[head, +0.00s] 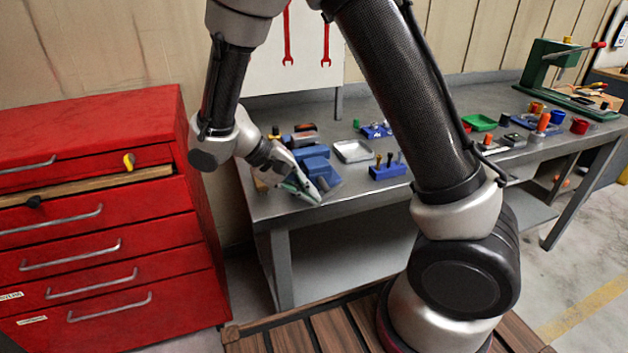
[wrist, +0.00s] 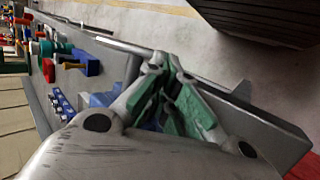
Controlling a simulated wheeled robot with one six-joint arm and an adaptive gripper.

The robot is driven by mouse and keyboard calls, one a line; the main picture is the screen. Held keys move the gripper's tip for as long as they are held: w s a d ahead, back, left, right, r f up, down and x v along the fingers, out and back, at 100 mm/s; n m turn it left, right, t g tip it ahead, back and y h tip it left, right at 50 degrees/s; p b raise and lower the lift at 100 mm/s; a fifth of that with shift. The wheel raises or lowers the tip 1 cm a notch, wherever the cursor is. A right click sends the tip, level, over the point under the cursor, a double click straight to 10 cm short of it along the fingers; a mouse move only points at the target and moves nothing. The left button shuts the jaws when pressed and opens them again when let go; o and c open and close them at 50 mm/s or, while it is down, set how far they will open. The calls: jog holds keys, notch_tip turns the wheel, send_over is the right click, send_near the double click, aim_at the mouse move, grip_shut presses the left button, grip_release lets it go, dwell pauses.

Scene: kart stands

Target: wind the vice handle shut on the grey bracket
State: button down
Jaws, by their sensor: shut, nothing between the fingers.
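The blue vice (head: 313,164) is on the near left part of the grey bench, just behind my gripper (head: 308,194). In the wrist view, parts of blue show behind and beside my gripper (wrist: 165,70), most of it hidden by the fingers and the gripper body. My gripper is shut with nothing between its green-padded fingers. Its tips are at the front side of the vice, near the bench's front edge; I cannot tell whether they touch it. I cannot make out the vice handle or the grey bracket.
The grey bench (head: 350,207) also holds a metal tray (head: 353,151), a blue block with pegs (head: 388,168) and a green tray (head: 480,122). A red drawer cabinet (head: 100,220) stands at left, one drawer partly open. A green press (head: 550,65) stands far right.

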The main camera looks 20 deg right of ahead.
jog(key=h, duration=0.1)
jog(key=f+h, duration=0.1)
jog(key=h, duration=0.2)
jog(key=shift+d+f+m+h, duration=0.1)
jog(key=shift+f+m+h, duration=0.2)
jog(key=shift+f, duration=0.1)
jog(key=shift+d+f+g, duration=0.1)
jog(key=shift+g, duration=0.2)
jog(key=shift+f, duration=0.1)
